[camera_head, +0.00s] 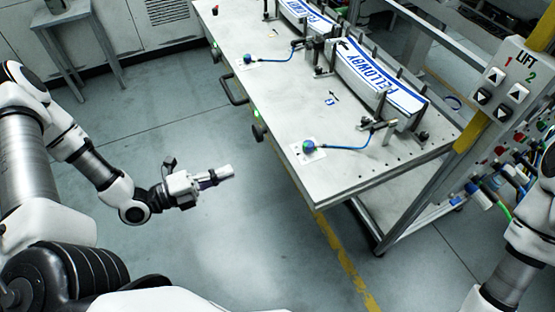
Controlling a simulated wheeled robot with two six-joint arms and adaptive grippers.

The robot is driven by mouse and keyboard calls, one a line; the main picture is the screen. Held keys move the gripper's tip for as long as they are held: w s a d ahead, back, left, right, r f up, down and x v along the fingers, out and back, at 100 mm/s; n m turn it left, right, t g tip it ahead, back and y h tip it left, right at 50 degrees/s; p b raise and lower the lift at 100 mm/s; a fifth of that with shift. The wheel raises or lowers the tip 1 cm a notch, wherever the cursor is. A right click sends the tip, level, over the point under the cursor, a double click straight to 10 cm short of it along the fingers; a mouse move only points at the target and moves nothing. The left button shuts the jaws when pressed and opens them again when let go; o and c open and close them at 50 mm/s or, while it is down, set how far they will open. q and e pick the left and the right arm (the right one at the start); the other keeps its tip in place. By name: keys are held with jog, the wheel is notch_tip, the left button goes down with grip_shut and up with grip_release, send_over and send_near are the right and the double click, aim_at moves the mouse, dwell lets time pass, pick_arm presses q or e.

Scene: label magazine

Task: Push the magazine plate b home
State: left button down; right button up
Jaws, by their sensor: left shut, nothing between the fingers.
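Two label magazines stand on the white table (285,112). The nearer magazine (376,78) holds a stack of white labels with blue FELLOWBY print between upright dark posts. The farther magazine (306,16) holds a similar stack, partly cut off by the top edge. I cannot tell which part is magazine plate b; no letter marking is readable. My left gripper (228,172) is shut and empty. It is over the open floor left of the table, well apart from both magazines. My right arm shows at the right edge, but its gripper is out of view.
Blue cables with blue knobs (308,147) lie near the table's left edge. A dark handle (234,90) and green-lit buttons stick out from that side. A LIFT button panel (512,82) stands at the right. A grey stool (62,15) is at the back left. Floor between is clear.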

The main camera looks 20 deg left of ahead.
aim_at(284, 153)
pick_arm(q)
jog(key=b+x, duration=0.1)
jog(key=x, duration=0.5)
jog(key=b+x, duration=0.2)
jog(key=x, duration=0.4)
jog(key=shift+d, duration=0.4)
jog(key=shift+w+d, duration=0.15)
jog(key=shift+w, duration=0.1)
